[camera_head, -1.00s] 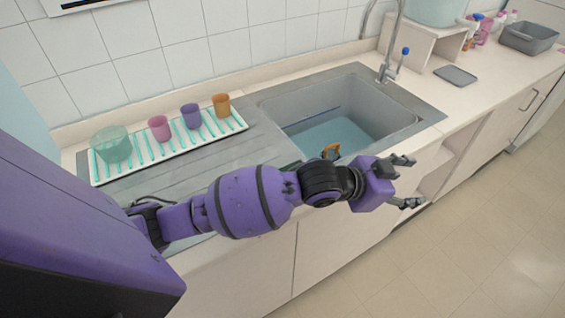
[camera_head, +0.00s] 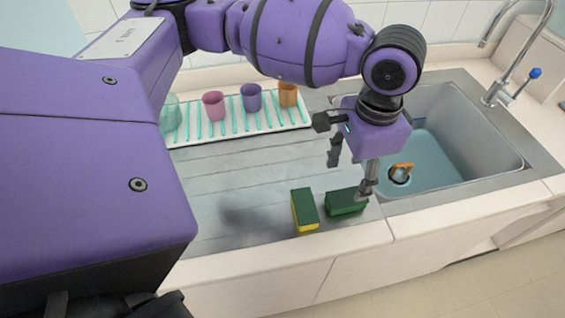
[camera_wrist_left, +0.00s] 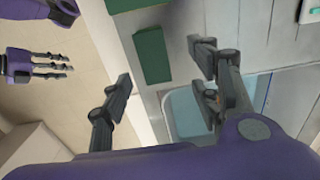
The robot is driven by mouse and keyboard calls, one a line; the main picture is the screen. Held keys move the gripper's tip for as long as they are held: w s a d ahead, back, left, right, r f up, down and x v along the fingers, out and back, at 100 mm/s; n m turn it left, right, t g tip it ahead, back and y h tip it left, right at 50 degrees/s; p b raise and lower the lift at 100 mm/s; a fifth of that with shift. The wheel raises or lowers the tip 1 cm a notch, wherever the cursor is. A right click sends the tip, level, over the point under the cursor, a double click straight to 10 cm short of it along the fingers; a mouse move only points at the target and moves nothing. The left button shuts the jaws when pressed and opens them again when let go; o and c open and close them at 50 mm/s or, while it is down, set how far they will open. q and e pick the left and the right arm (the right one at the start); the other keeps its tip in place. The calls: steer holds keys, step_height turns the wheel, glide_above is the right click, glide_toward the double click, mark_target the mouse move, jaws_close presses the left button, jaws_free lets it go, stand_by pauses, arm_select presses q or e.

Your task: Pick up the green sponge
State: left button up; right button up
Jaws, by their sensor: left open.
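A plain dark green sponge (camera_head: 345,202) lies on the grey drainboard near its front edge, left of the sink. A second sponge, green on top with a yellow side (camera_head: 304,210), lies just left of it. My left gripper (camera_head: 350,172) is open and empty, pointing down just above and behind the dark green sponge; one finger overlaps its right end in the head view. In the left wrist view a green sponge (camera_wrist_left: 153,55) appears between the open fingers, and another (camera_wrist_left: 134,4) is cut by the top edge. My right gripper (camera_wrist_left: 45,64) shows at the left there.
A white ribbed mat (camera_head: 240,126) with several coloured cups stands behind the drainboard. The sink (camera_head: 450,165), with water and an orange-handled object (camera_head: 401,168), lies to the right, with a tap (camera_head: 520,60) behind it. The drainboard left of the sponges is clear.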

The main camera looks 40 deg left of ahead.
mark_target(347, 196)
arm_select(q)
steer(key=f, duration=0.3)
steer(key=shift+s+d+f, duration=0.15)
steer(key=shift+s+f, duration=0.15)
steer(key=shift+s, duration=0.05)
step_height(347, 196, down, 4)
steer(key=shift+s+d+r+b, duration=0.1)
steer(key=shift+r+b, duration=0.1)
steer(key=shift+b, duration=0.2)
steer(key=shift+f, duration=0.2)
steer(key=shift+c, duration=1.6)
steer(key=c, duration=0.6)
steer(key=shift+c, duration=0.2)
arm_select(e)
steer(key=shift+s+d+f, duration=0.1)
steer(key=shift+s+f, duration=0.55)
steer(key=shift+f, duration=0.1)
arm_select(q)
steer(key=shift+r, duration=0.1)
arm_select(e)
steer(key=shift+s+f, duration=0.1)
